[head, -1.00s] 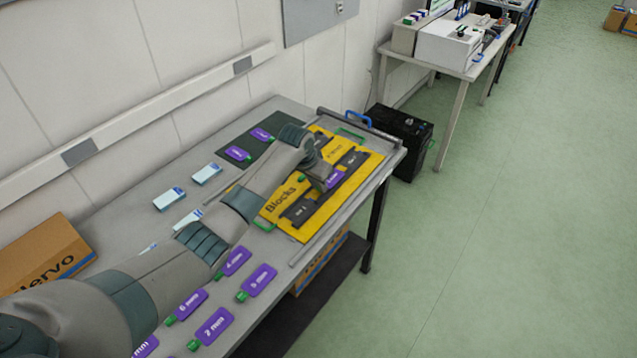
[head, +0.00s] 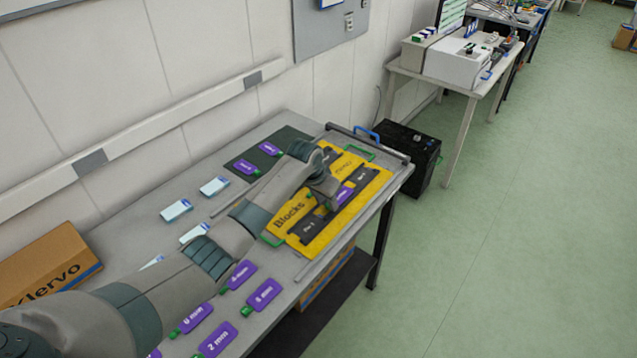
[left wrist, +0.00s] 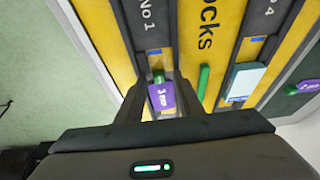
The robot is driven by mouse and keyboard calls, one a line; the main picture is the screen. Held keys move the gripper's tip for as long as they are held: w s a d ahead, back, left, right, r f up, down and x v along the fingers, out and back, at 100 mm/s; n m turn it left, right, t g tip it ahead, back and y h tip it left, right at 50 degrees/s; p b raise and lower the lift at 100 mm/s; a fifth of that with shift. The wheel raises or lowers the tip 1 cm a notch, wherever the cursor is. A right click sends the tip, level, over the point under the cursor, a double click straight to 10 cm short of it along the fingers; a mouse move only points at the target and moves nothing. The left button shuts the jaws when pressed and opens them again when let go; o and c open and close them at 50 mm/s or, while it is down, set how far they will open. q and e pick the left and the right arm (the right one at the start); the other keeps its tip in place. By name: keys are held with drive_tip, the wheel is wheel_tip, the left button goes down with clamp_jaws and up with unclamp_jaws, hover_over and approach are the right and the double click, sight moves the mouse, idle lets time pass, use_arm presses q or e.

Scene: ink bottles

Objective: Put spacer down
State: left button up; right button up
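The purple spacer (head: 343,195) with a green end is at the yellow board marked Blocks (head: 288,217), over or on a dark slotted strip. In the left wrist view the spacer (left wrist: 161,97), which seems marked 3 mm, sits slightly turned between the two fingers, with its green end toward the fingertips. My left gripper (left wrist: 163,80) appears closed around it, low over the board; the contact is hard to see. In the head view my left arm's wrist partly covers the spacer and the board. Whether the spacer touches the strip cannot be told. My right gripper is not in view.
Several purple tags, one of them (head: 264,295), lie along the table's front edge. Two more lie on a dark mat (head: 283,143) at the back. White-blue boxes (head: 215,187) lie behind my arm. A carton (head: 45,262) stands at left. A rail (head: 368,143) edges the table's far end.

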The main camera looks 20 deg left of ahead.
use_arm(q)
drive_tip(key=b+v, duration=0.2)
drive_tip(key=v, duration=1)
drive_tip(key=shift+w+r, duration=0.2)
drive_tip(key=shift+r, duration=0.05)
drive_tip(key=shift+f, duration=0.1)
